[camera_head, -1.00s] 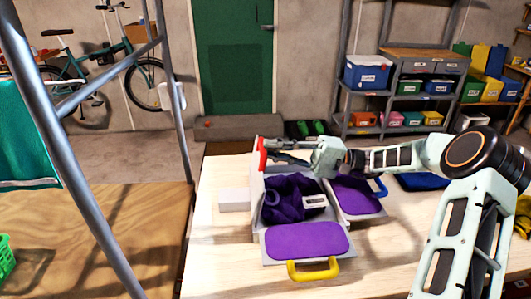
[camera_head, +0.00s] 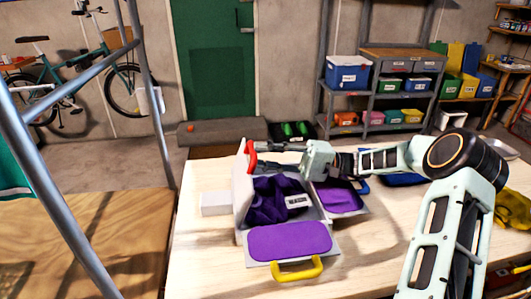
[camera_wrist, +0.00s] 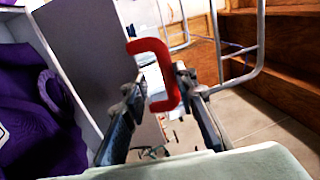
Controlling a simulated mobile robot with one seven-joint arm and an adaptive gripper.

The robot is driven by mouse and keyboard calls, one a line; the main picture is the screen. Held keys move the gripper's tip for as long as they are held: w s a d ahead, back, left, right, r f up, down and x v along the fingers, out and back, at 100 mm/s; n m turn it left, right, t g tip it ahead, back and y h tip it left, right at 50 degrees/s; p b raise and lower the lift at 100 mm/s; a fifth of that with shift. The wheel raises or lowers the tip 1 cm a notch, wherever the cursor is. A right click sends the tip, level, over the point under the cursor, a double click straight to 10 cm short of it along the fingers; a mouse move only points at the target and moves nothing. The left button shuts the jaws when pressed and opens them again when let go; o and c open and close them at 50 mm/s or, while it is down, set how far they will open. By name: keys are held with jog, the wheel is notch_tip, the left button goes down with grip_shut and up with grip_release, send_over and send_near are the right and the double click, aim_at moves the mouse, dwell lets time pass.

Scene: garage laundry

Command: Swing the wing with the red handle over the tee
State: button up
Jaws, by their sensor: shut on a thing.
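The folding board has purple pads and pale wings. The wing with the red handle (camera_head: 241,190) stands up at the board's left side, about upright. Its red handle (camera_head: 250,156) is at the top and also shows large in the wrist view (camera_wrist: 158,45). My gripper (camera_wrist: 160,85) is shut on the red handle, one finger on each side of its bar. The purple tee (camera_head: 272,203) lies bunched in the middle of the board, with a small white label on it. In the wrist view the tee (camera_wrist: 35,115) is at the left, beside the raised wing.
The wing with the yellow handle (camera_head: 288,241) lies flat in front; the wing with the blue handle (camera_head: 340,197) lies flat at the right. A white block (camera_head: 215,203) sits left of the board. The wooden table (camera_head: 205,255) is clear at front left. A metal frame stands farther left.

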jog(key=shift+s+a+f, duration=0.1)
jog(key=shift+a+f, duration=0.05)
jog(key=shift+f, duration=0.1)
jog(key=v, duration=1.2)
jog(key=shift+r, duration=0.2)
